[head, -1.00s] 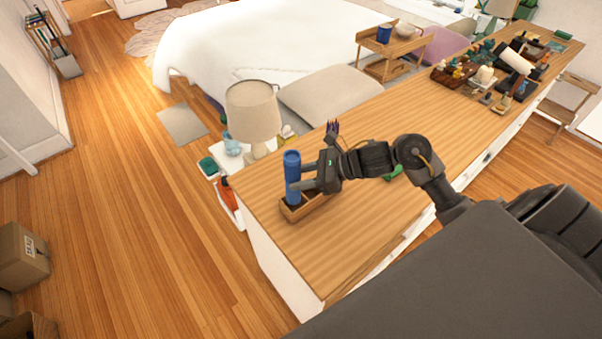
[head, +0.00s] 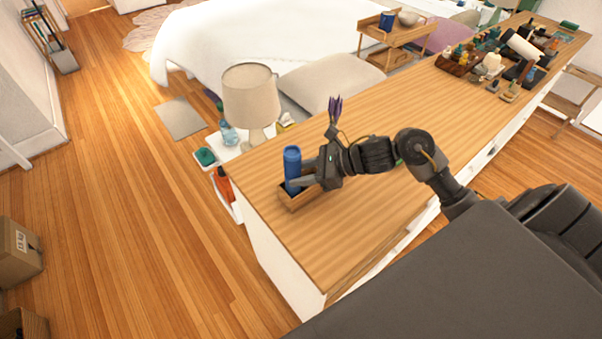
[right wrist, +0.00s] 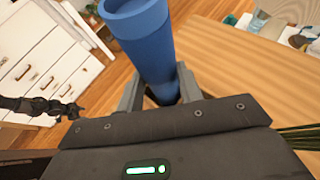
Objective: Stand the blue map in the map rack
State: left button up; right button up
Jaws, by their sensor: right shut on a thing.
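The blue map (head: 292,165) is a rolled blue tube standing upright near the left end of the long wooden counter. Its lower end is inside the small wooden map rack (head: 297,204), whose walls hide the bottom of the tube. My right gripper (head: 298,182) is shut on the blue map from the right side. In the right wrist view the blue map (right wrist: 143,45) rises between the two grey fingers (right wrist: 160,92), with its hollow top end toward the upper left. I cannot tell whether its bottom touches the rack floor.
The wooden counter (head: 350,225) is clear around the rack. A lamp (head: 250,100) stands on a low white table behind its left end. Many small items and a dark tray (head: 455,66) crowd the counter's far right.

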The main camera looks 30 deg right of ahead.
jog(key=o, duration=1)
jog(key=shift+o, duration=0.2)
jog(key=b+v, duration=0.3)
jog(key=v, duration=0.7)
jog(key=shift+s+d+r+b, duration=0.2)
jog(key=shift+s+d+b, duration=0.05)
jog(key=shift+b, duration=0.15)
